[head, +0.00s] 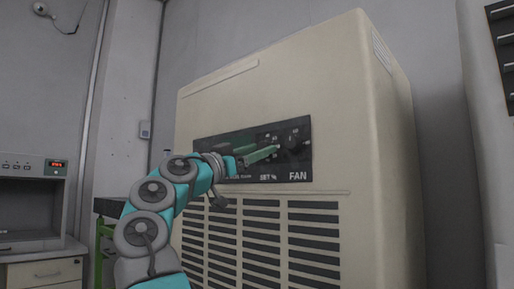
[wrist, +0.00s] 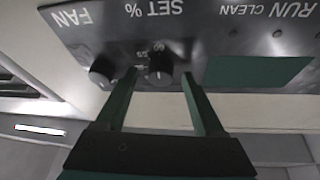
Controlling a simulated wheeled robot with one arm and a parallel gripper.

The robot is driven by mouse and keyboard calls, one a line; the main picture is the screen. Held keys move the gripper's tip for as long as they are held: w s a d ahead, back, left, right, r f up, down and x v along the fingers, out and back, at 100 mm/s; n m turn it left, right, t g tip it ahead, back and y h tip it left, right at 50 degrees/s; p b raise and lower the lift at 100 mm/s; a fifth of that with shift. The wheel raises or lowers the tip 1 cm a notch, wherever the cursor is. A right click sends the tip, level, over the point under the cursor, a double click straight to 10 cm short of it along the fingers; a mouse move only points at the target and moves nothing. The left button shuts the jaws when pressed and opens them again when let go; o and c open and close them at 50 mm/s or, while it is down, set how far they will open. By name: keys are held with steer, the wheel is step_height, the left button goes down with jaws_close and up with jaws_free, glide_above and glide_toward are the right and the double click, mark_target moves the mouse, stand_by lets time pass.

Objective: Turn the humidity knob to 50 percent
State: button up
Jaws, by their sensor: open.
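The SET % knob (wrist: 160,66) is a small dark round knob on the black control panel (head: 228,146), seen upside down in the wrist view. Small numbers sit around it, partly too blurred to read. My gripper (wrist: 158,76) is open, with one green finger on each side of this knob. I cannot tell whether either finger touches it. In the head view my gripper (head: 274,150) reaches the panel just left of the FAN knob, and its fingers hide the SET % knob.
The FAN knob (head: 295,142) is close beside; it also shows near a finger in the wrist view (wrist: 103,71). A green display (wrist: 258,70) lies on the other side. The panel is on a large beige cabinet (head: 300,80) with vent slats (head: 262,240) below.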

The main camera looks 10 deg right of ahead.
jaws_close()
stand_by(0.7)
